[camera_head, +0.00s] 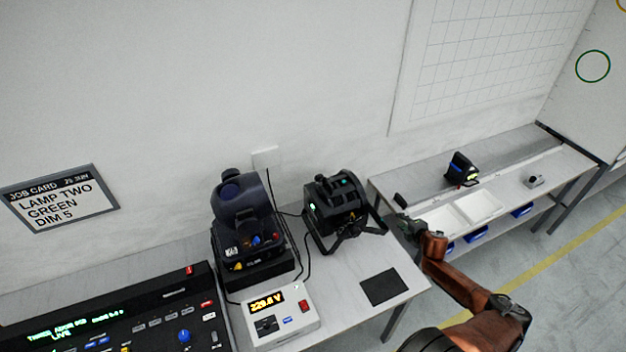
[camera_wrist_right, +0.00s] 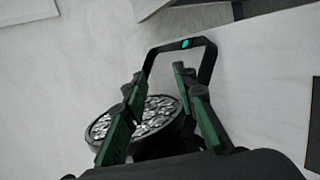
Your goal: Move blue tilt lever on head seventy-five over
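A black moving head (camera_head: 238,200) stands on a dark base on the bench, with small blue, red and yellow controls (camera_head: 257,239) on its front. To its right a black par can (camera_head: 335,205) sits in a yoke with small green lights. I cannot read a number on either, and cannot tell which blue part is the tilt lever. My right gripper (camera_head: 396,216) is just right of the par can. In the right wrist view its green-padded fingers (camera_wrist_right: 160,76) are apart, with the par can's round lens (camera_wrist_right: 150,118) and black yoke (camera_wrist_right: 205,55) behind them. The left gripper is out of view.
A control console (camera_head: 120,315) is at lower left, with a meter box (camera_head: 280,318) beside it. A dark mat (camera_head: 380,287) lies on the bench front. Cables run between the fixtures. A second bench with white trays (camera_head: 478,206) is at right.

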